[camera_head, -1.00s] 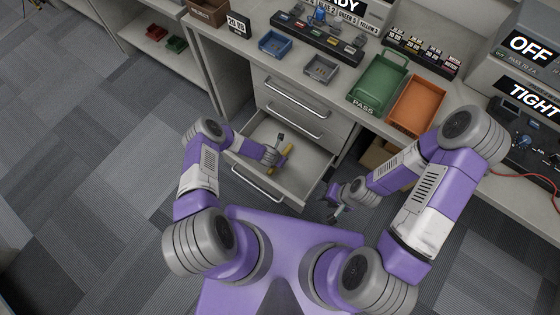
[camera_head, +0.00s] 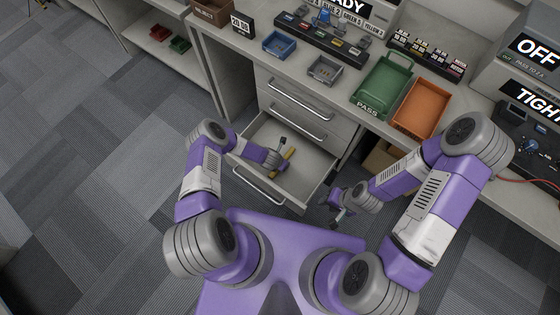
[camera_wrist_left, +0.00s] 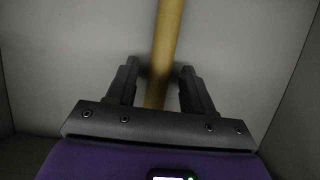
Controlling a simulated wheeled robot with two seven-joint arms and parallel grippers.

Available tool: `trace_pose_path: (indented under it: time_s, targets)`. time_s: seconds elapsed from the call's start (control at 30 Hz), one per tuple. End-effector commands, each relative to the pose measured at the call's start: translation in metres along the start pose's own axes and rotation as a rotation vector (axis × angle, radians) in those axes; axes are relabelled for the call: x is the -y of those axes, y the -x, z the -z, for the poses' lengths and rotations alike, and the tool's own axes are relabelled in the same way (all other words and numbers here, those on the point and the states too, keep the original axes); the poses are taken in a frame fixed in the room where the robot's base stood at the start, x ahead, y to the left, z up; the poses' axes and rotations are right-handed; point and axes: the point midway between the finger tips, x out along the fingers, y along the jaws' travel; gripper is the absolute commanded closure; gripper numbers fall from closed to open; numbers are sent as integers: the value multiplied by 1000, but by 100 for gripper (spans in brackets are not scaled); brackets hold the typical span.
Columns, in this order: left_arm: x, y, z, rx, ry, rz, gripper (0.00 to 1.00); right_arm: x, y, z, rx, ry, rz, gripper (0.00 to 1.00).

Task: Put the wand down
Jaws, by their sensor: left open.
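The wand is a yellow rod (camera_head: 286,157) lying in the open bottom drawer (camera_head: 308,187). In the left wrist view the yellow rod (camera_wrist_left: 166,45) runs from the top edge down between my left gripper's fingers, with grey drawer floor around it. My left gripper (camera_wrist_left: 158,82) is open, with a gap on each side of the rod. In the head view my left gripper (camera_head: 281,153) is inside the drawer at the rod. My right gripper (camera_head: 338,214) is outside the drawer, to its right; its fingers are too small to judge.
A green PASS tray (camera_head: 383,85) and an orange tray (camera_head: 419,107) stand on the counter. A blue bin (camera_head: 278,44) and a grey bin (camera_head: 324,69) are to their left. Closed drawers (camera_head: 300,112) are above the open one. Grey carpet is free at left.

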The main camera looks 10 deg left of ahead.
Motion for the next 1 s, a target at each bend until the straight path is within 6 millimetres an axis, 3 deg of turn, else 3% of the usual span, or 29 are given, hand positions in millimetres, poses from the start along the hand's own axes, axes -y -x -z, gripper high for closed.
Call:
trace_pose_path:
  time_s: [0.17, 0.5, 0.77, 0.87, 1.0]
  targets:
    - [0, 22, -2, -1, 1, 1, 48, 5, 13, -1, 0, 0, 0, 63]
    - [-1, 95, -2, 0, 1, 0, 48, 16, 42, -2, 0, 0, 0, 63]
    - [0, 122, -2, 2, -15, 2, 48, 19, 50, -2, 0, 0, 0, 63]
    - [7, 132, -4, 10, -141, 20, 48, 19, 50, -2, 0, 0, 0, 63]
    - [29, 165, -8, 41, -598, 84, 48, 19, 50, -2, 0, 0, 0, 63]
